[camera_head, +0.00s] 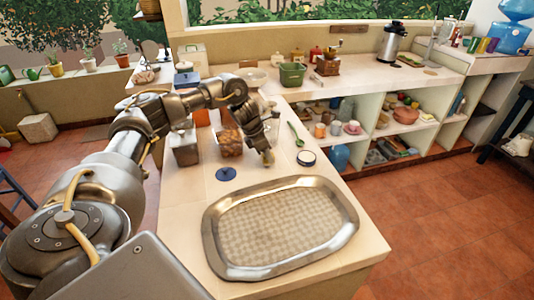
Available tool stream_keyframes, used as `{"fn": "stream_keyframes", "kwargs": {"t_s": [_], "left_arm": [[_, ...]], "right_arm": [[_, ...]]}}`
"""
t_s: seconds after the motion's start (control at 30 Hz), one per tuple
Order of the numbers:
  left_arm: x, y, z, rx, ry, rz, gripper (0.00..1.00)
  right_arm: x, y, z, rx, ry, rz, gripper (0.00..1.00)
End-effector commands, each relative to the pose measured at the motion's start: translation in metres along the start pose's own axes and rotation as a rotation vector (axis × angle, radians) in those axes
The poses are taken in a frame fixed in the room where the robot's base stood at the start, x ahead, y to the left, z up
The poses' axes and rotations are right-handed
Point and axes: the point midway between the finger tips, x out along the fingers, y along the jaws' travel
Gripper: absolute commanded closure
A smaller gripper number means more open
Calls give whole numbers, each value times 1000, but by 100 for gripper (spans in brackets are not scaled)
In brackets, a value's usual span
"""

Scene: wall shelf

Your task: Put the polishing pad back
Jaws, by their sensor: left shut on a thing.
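My left gripper (264,148) reaches in from the left over the counter. It is shut on a small tan thing (268,158) that shows just below its fingertips. I cannot tell for sure whether this is the polishing pad. A flat dark blue disc (226,174) lies on the counter left of the gripper. A round white piece with a dark blue rim (306,158) lies to the right of the gripper. My right gripper is not in view.
A large silver tray (226,256) fills the front of the counter (184,222). A jar with brown contents (231,142) and a metal canister (185,148) stand left of the gripper. A green-handled utensil (296,134) lies to its right. A green tub (291,75) stands farther back.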

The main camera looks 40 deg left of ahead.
Motion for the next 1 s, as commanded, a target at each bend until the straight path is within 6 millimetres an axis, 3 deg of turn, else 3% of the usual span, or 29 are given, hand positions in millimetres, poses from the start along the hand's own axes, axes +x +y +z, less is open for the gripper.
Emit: {"fn": "stream_keyframes", "kwargs": {"t_s": [0.1,0.5,0.53,0.7,1.0], "left_arm": [[8,0,-3,-2,-1,1,93],[15,0,-6,-1,-2,1,93],[15,0,-6,0,-2,1,67],[14,0,-6,-1,-2,1,47],[10,0,-4,-1,-2,1,47]], "right_arm": [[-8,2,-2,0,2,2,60],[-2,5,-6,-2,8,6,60],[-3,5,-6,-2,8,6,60],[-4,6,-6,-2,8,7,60],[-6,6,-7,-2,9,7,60]]}}
